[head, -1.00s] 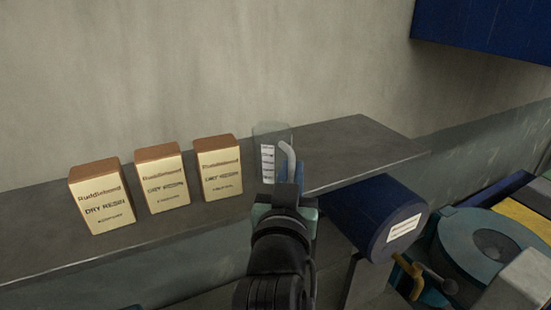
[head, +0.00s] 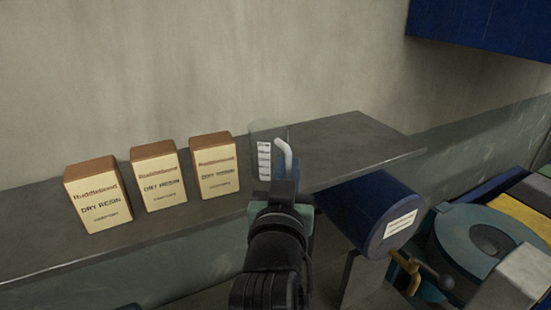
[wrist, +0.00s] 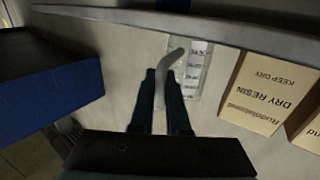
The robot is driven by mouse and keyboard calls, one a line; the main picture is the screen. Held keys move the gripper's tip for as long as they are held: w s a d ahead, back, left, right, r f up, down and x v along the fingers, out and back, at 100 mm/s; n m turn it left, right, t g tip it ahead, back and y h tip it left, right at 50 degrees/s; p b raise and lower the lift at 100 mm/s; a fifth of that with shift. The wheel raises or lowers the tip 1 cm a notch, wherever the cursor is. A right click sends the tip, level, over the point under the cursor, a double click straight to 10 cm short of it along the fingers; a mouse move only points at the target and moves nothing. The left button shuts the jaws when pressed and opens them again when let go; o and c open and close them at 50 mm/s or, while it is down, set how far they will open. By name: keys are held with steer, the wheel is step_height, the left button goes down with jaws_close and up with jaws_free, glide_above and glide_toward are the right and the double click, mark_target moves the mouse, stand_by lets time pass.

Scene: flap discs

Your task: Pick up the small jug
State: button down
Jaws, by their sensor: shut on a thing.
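The small jug (head: 266,136) is clear, with a white scale label and a pale grey bent handle (head: 284,154). It stands upright on the grey shelf, right of the boxes. In the wrist view the jug (wrist: 193,72) shows beyond my fingers, its handle reaching toward them. My gripper (head: 283,187) is at the front of the jug, shut on its handle. In the wrist view the two dark fingers of my gripper (wrist: 161,82) are at the handle's lower end. The jug's lower front is partly hidden by my gripper in the head view.
Several things are near: three tan dry resin boxes (head: 215,171) stand in a row left of the jug. A blue drum (head: 370,215) lies below the right part of the shelf (head: 360,145). The shelf right of the jug is clear. A wall rises behind.

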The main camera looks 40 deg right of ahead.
step_height(320, 180, up, 10)
steer(key=shift+b, duration=0.9)
